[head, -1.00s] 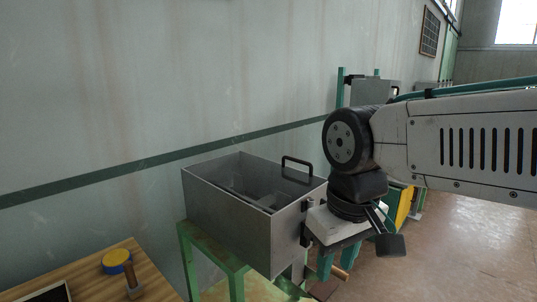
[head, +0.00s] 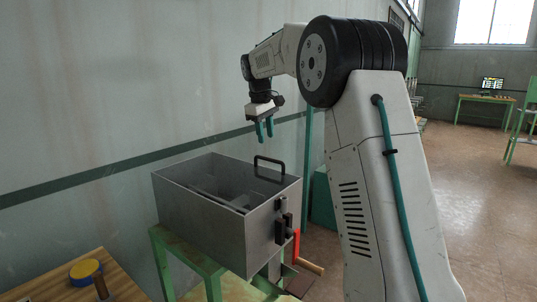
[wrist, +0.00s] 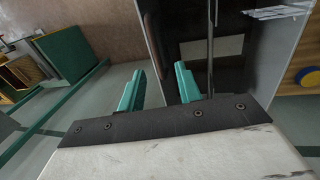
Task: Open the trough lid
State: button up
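The trough (head: 205,222) is a grey metal box on a green stand. Its inside shows from above, and I cannot tell whether a clear lid covers it. A black bar handle (head: 269,161) stands at the top right edge. In the wrist view the trough (wrist: 281,45) is at upper right, with a dark upright bar (wrist: 211,45) that looks like the handle. My gripper (head: 264,135) points down above and beyond the trough's back edge, apart from the handle. In the wrist view my gripper (wrist: 160,88) has its two teal fingers apart with nothing between them.
Dark fittings (head: 281,222) are on the trough's right end, with a red part (head: 296,244) and a wooden rod (head: 309,266) beside them. A wooden table (head: 115,277) with a yellow-blue disc (head: 86,269) is at lower left. The wall is close behind the trough.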

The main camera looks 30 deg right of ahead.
aim_at(269, 159)
jog(key=f, duration=0.2)
jog(key=w+d+f, duration=0.1)
jog(key=f, duration=0.2)
jog(key=d+f, duration=0.1)
jog(key=f, duration=0.2)
jog(key=shift+w, duration=0.15)
grip_shut()
